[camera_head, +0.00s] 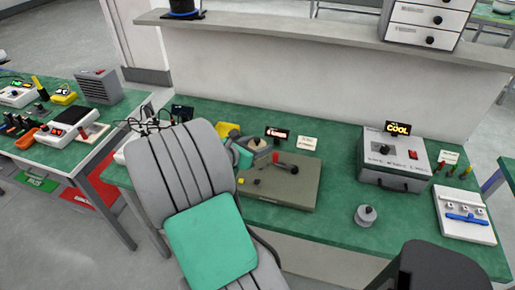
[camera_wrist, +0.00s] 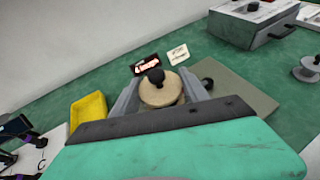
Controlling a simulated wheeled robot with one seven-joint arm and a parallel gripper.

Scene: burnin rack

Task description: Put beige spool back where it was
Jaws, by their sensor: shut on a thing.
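The beige spool (camera_head: 259,146), a round disc with a dark knob on top, is at the back left corner of the flat olive-grey plate (camera_head: 290,194) in the head view.
A red-lit display (camera_head: 277,133) and a white label (camera_head: 307,143) stand behind the spool. A yellow bin (camera_wrist: 88,110) is left of it. Green bench (camera_head: 335,235) is clear between.

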